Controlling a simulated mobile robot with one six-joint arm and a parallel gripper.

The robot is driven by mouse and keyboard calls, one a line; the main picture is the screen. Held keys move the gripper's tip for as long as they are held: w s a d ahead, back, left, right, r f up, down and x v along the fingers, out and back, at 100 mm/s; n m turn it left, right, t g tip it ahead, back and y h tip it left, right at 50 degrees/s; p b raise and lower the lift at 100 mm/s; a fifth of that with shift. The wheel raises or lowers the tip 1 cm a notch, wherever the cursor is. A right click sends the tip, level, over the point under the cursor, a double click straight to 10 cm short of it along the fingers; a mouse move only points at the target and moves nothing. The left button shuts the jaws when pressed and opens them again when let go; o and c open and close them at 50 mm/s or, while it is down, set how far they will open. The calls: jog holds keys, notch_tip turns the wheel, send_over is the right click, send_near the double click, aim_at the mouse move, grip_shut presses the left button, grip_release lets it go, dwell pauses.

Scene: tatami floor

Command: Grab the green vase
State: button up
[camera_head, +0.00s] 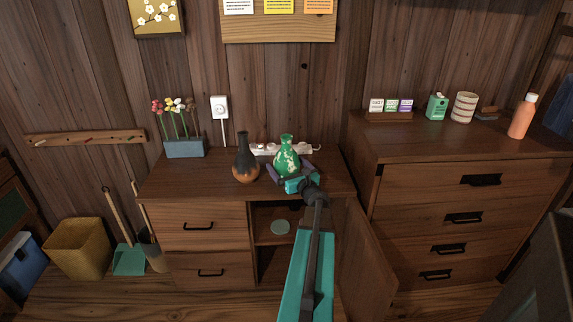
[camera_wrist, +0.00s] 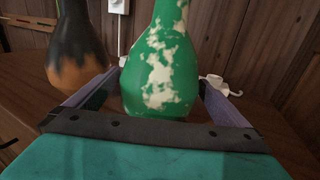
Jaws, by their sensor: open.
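The green vase (camera_head: 286,157) with cream patches stands upright on top of the low wooden cabinet (camera_head: 190,177). My gripper (camera_head: 285,174) is at the vase with its fingers apart. In the wrist view the green vase (camera_wrist: 158,75) stands between the two open fingers of my gripper (camera_wrist: 155,100), nearer the left finger. I cannot tell whether either finger touches it. The vase's lower front is partly hidden by my gripper in the head view.
A black and orange vase (camera_head: 245,160) stands close on the left, just outside the left finger. A white power strip (camera_head: 262,150) lies behind the vases. A blue flower planter (camera_head: 185,147) is at the left end. The cabinet's door (camera_head: 365,255) hangs open below.

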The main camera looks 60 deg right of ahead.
aim_at(287, 158)
dwell(0.5)
jog(key=c, duration=1.4)
jog(key=shift+r, duration=0.1)
jog(key=shift+c, duration=0.2)
jog(key=shift+r, duration=1.65)
jog(key=s+a, duration=0.2)
jog(key=s, duration=0.5)
jog(key=s+a+r, duration=0.1)
jog(key=s+a, duration=0.1)
jog(key=s, duration=0.6)
jog(key=shift+s+r, duration=0.2)
jog(key=shift+r, duration=0.1)
